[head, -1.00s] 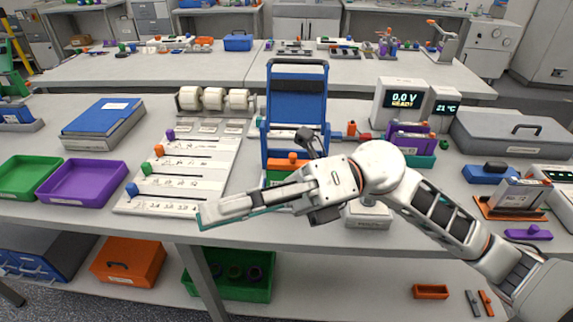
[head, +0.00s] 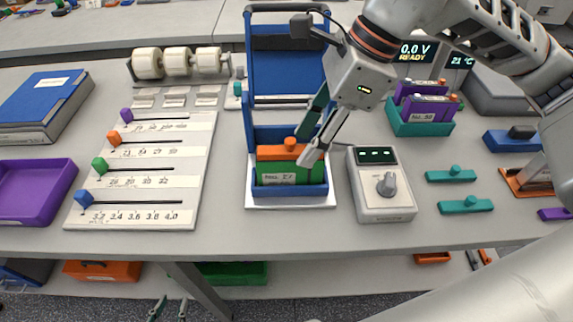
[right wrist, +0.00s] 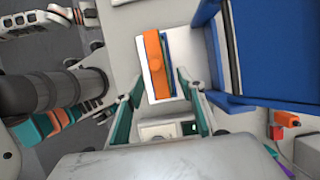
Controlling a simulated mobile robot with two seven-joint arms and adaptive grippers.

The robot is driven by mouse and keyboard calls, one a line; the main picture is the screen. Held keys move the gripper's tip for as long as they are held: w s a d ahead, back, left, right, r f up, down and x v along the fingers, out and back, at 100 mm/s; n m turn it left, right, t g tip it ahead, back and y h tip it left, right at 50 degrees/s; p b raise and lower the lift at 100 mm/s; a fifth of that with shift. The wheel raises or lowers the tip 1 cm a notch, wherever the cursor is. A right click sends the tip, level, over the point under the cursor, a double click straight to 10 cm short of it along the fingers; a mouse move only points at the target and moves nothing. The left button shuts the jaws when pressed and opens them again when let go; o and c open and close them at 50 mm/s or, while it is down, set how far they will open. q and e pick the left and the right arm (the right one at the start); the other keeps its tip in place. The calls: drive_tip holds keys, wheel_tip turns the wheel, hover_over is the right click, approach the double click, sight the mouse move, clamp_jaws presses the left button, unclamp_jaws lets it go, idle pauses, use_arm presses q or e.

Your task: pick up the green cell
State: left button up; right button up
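The green cell (head: 279,167) has an orange top with a round knob and a pale label on its front. It stands in the blue open-lidded fixture (head: 249,130). In the right wrist view only its orange top (right wrist: 153,60) shows clearly, just beyond the fingers. My right gripper (head: 306,146) is open, its fingertips close to the right end of the cell's top. In the right wrist view my right gripper (right wrist: 157,85) has its fingers apart with nothing between them; contact cannot be told. My left gripper (head: 170,301) shows only two separated fingertips at the bottom edge, empty.
A grey meter with a dial (head: 382,190) stands right of the fixture. A teal holder with purple cells (head: 412,124) stands behind it. A slider board (head: 150,180) and a purple tray (head: 40,195) are at the left. The fixture's blue lid (head: 290,70) stands raised behind the cell.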

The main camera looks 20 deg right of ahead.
sight(290, 164)
drive_tip(key=shift+s+a+f, duration=0.1)
drive_tip(key=shift+a+f, duration=0.15)
drive_tip(key=shift+f, duration=0.2)
drive_tip(key=shift+x, duration=3.1)
drive_tip(key=shift+a+r, duration=0.15)
clamp_jaws()
